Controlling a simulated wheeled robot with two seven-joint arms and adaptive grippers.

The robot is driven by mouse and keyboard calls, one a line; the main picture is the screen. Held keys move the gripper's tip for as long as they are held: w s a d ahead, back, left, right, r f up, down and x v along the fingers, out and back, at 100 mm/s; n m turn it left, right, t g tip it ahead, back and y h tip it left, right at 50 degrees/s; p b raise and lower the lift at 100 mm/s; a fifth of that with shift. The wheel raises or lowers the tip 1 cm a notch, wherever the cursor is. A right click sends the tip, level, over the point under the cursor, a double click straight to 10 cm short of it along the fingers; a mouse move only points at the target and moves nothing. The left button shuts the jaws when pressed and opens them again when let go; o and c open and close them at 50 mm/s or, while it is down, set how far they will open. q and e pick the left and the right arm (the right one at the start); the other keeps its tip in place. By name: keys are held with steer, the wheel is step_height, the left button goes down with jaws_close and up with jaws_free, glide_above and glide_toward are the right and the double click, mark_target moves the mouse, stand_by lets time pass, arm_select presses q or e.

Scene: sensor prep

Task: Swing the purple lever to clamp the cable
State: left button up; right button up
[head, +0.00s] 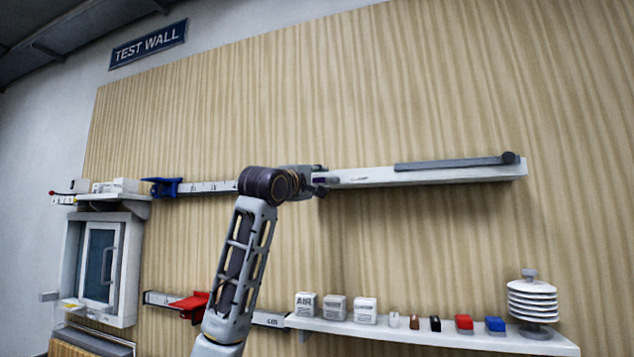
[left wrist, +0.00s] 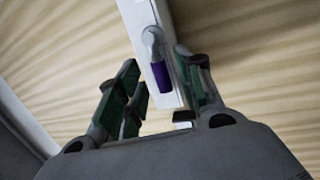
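The purple lever shows in the left wrist view as a grey pivot arm with a purple grip (left wrist: 162,77), mounted on a white rail (left wrist: 136,22). My left gripper (left wrist: 158,68) is open, its green-padded fingers on either side of the purple grip, with gaps visible between pads and grip. In the head view, my left gripper (head: 316,181) is at the white wall rail (head: 440,175), and a small purple part of the lever (head: 328,181) shows beside it. I cannot pick out the cable. My right gripper is in neither view.
A grey bar (head: 450,163) with a dark round end lies along the rail's right part. A blue slider (head: 163,187) sits left on the rail. Below are a red slider (head: 190,305) and a white shelf (head: 420,339) with several small items. A window-like cabinet (head: 100,265) stands left.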

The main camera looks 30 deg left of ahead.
arm_select(q)
steer(key=shift+v, duration=1)
steer(key=a+v, duration=0.1)
steer(key=v, duration=0.9)
steer(key=shift+d, duration=0.55)
steer(key=shift+w, duration=0.1)
